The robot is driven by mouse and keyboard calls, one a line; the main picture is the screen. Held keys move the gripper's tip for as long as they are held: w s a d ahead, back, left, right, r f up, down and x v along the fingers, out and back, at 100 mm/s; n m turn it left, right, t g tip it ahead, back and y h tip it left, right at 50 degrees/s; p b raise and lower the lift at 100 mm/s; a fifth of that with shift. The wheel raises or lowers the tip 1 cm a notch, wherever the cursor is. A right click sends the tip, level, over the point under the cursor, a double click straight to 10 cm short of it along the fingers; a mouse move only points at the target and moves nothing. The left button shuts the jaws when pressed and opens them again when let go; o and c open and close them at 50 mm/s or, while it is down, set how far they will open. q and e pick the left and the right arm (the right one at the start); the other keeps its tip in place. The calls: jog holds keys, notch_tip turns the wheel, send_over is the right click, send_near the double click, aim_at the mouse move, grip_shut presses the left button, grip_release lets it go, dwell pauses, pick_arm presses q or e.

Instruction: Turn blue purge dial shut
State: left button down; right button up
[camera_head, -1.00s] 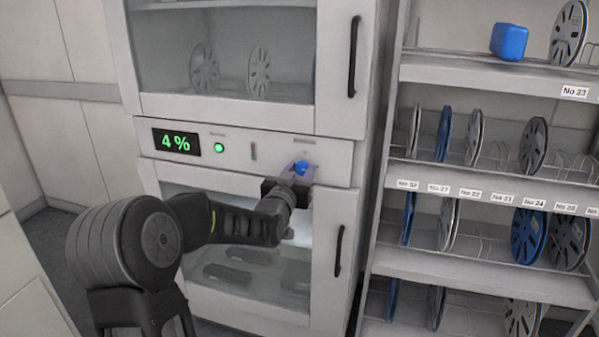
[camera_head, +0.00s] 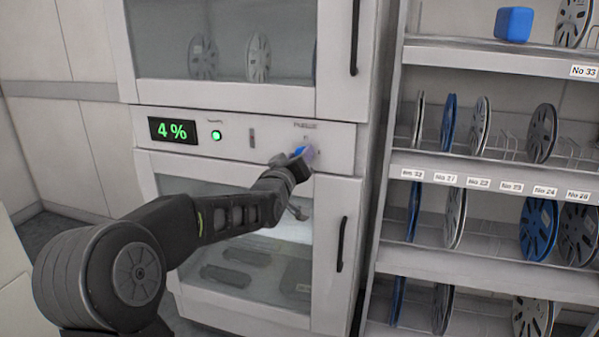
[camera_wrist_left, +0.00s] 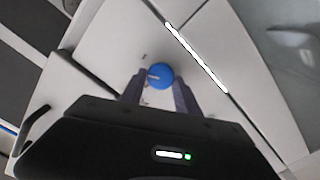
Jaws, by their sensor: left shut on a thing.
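The blue purge dial (camera_head: 299,151) sits on the right part of the cabinet's control panel, below a small label. It also shows in the left wrist view (camera_wrist_left: 160,75) as a round blue knob with a pale mark on its face. My left gripper (camera_head: 303,157) is at the panel, shut on the dial. In the left wrist view its two fingers (camera_wrist_left: 159,88) stand on either side of the dial. The gripper partly hides the dial in the head view. My right gripper is not in view.
A shelf rack (camera_head: 470,184) with several reels and a blue box (camera_head: 513,24) stands at right.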

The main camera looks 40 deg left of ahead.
pick_arm(q)
jog(key=shift+a+f+n+b, duration=0.1)
jog(key=shift+n+b, duration=2.85)
jog(key=shift+b, duration=0.15)
jog(key=shift+f+n+b, duration=0.1)
jog(key=shift+n+b, duration=2.85)
jog(key=shift+b, duration=0.1)
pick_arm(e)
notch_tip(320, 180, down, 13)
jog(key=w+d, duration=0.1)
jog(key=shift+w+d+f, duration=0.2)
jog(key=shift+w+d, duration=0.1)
pick_arm(q)
jog(key=c, duration=0.9)
grip_release()
jog(key=shift+c, duration=0.2)
jog(key=shift+s, duration=0.15)
jog(key=v, duration=0.7)
jog(key=shift+s, duration=0.25)
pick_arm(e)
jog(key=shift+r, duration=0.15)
